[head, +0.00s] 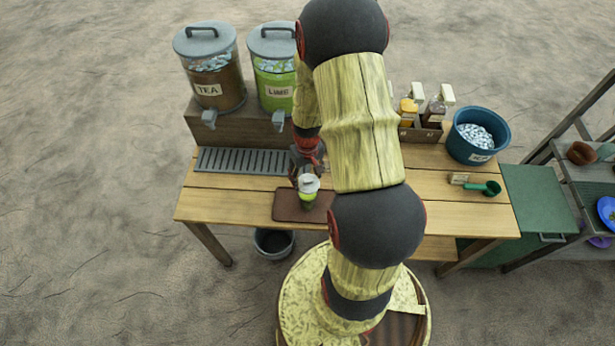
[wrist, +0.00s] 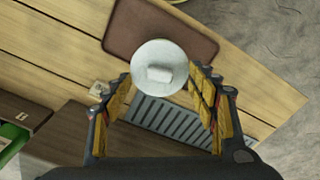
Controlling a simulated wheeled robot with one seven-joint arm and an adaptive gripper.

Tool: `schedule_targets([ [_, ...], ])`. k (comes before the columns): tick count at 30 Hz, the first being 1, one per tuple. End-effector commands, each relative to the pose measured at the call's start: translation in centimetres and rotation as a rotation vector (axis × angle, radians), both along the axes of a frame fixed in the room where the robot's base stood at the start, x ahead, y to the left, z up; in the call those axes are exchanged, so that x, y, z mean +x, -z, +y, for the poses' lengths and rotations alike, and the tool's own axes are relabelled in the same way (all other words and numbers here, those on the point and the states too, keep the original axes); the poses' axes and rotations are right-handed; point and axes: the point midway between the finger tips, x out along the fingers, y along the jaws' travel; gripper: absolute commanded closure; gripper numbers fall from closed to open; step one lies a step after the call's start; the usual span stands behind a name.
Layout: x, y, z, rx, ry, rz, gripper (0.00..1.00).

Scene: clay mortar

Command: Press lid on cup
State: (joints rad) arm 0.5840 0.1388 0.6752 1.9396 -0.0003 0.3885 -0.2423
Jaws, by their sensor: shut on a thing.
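A pale round lid (head: 309,182) with a small raised tab sits at the top of a cup (head: 307,199) with a green drink, over the brown mat (head: 285,206). In the wrist view, the lid (wrist: 165,78) covers the cup below it. My gripper (wrist: 165,82) is shut on the lid, one finger at each side of its rim. In the head view, my gripper (head: 306,172) comes down from behind the cup. Whether the lid is fully seated cannot be told.
Tea (head: 212,75) and lime (head: 273,75) dispensers stand on a raised shelf at the back left, above a drain grate (head: 240,161). A bottle caddy (head: 425,130), a blue tub (head: 479,140) and a green scoop (head: 489,188) are at the right. The front left tabletop is clear.

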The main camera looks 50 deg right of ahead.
Motion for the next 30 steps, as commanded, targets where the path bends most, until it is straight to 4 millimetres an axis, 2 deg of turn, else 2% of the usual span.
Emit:
schedule_targets([
  [6, 0.0, 2.3, 0.0, 0.0, 0.0, 0.001, 0.5],
  [15, 0.0, 4.5, 0.0, 0.0, 0.0, 0.0, 0.5],
  [30, 0.0, 4.8, 0.0, 0.0, 0.0, 0.0, 0.5],
])
